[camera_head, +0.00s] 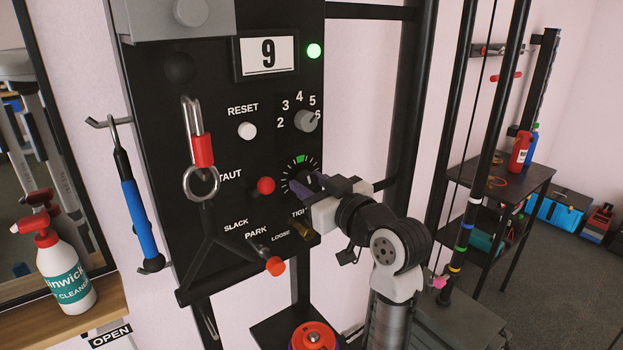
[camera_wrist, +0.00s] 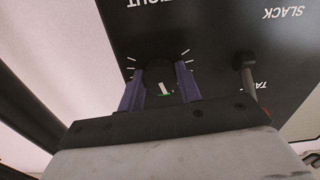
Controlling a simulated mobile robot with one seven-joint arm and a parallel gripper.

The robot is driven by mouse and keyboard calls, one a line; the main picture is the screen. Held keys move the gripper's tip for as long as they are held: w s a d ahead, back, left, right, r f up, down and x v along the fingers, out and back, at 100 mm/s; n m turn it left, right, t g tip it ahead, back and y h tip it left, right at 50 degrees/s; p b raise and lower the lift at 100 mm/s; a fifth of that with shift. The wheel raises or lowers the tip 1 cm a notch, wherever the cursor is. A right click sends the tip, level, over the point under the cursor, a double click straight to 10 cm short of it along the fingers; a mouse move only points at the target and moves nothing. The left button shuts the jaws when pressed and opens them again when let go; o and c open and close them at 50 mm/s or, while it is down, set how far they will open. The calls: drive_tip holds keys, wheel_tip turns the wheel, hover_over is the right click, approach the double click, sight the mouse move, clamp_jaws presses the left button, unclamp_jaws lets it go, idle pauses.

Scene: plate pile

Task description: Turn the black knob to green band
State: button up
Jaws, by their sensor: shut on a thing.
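The black knob (camera_wrist: 157,74) sits on the black panel (camera_head: 226,92), inside a ring of white ticks. The green band (camera_head: 300,159) shows at the top of that ring in the head view. My gripper (camera_wrist: 160,76) is shut on the black knob, with one purple finger on each side. In the wrist view the knob's white line points down, close to the green band (camera_wrist: 165,95). It looks nearly lined up, but I cannot tell if it is exactly on it. In the head view my fingers mostly hide the knob.
Left of the knob is a red-tipped lever (camera_head: 265,186). Above it are a grey selector knob (camera_head: 306,121) and a white reset button (camera_head: 247,130). A lower lever with an orange tip (camera_head: 275,266) sticks out.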

drive_tip(key=shift+m+p, duration=0.55)
drive_tip(key=shift+m, duration=0.75)
drive_tip(key=o, duration=1)
drive_tip(key=b+v, duration=0.3)
drive_tip(key=v, duration=1)
drive_tip(key=shift+s+d+b, duration=0.25)
drive_tip(key=shift+s+b, duration=0.05)
drive_tip(key=shift+s, duration=0.05)
